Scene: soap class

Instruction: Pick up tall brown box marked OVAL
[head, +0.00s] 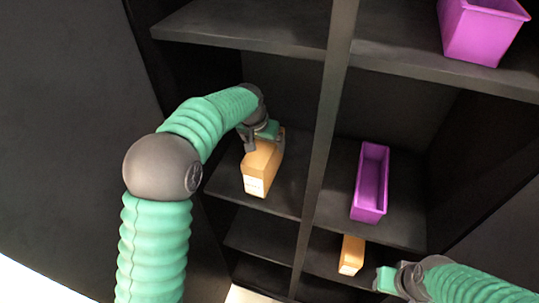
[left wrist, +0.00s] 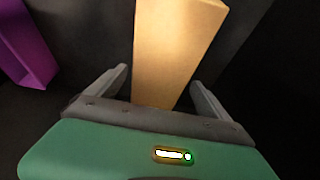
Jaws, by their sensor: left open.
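A tall brown box (head: 260,167) with a pale label at its lower front stands on the middle shelf of the left column. My left gripper (head: 262,138) is at the top of this box. In the left wrist view the brown box (left wrist: 177,50) lies between the two open fingers of my left gripper (left wrist: 160,88), with a gap on each side. The lettering on the label is too small to read. A second, smaller brown box (head: 351,255) stands on a lower shelf of the right column. My right gripper (head: 392,281) is to its right; its fingers are not clear.
A purple bin (head: 370,182) stands on the middle right shelf, and another purple bin (head: 482,30) on the upper right shelf. A purple bin also shows in the left wrist view (left wrist: 26,45). A dark upright divider (head: 325,110) separates the columns.

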